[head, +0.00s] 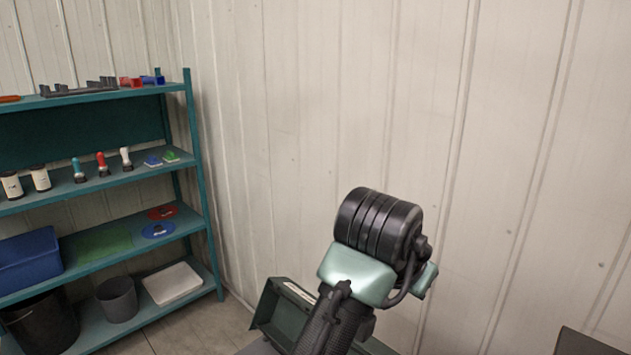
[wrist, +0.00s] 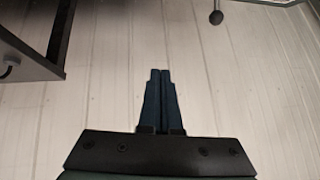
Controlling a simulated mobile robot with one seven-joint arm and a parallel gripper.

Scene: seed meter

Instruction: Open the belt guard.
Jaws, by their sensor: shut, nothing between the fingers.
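I cannot pick out the belt guard with certainty in either view. A dark green open-topped housing (head: 268,307) with a pale strip on its edge stands low in the head view, partly hidden behind my arm. I cannot tell whether it belongs to the machine with the guard. My gripper (wrist: 160,72) shows in the wrist view with its two dark fingers together and nothing between them. It points across a bare, pale planked surface and touches nothing that I see. In the head view my arm rises at the lower middle, and the fingers are not visible.
A teal shelf unit (head: 193,150) with stampers, tubs and a blue bin (head: 28,260) stands at left. A pale ribbed wall fills the back. In the wrist view, a dark cabinet-like piece (wrist: 35,45) is at upper left and a round-ended rod (wrist: 216,17) at upper right.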

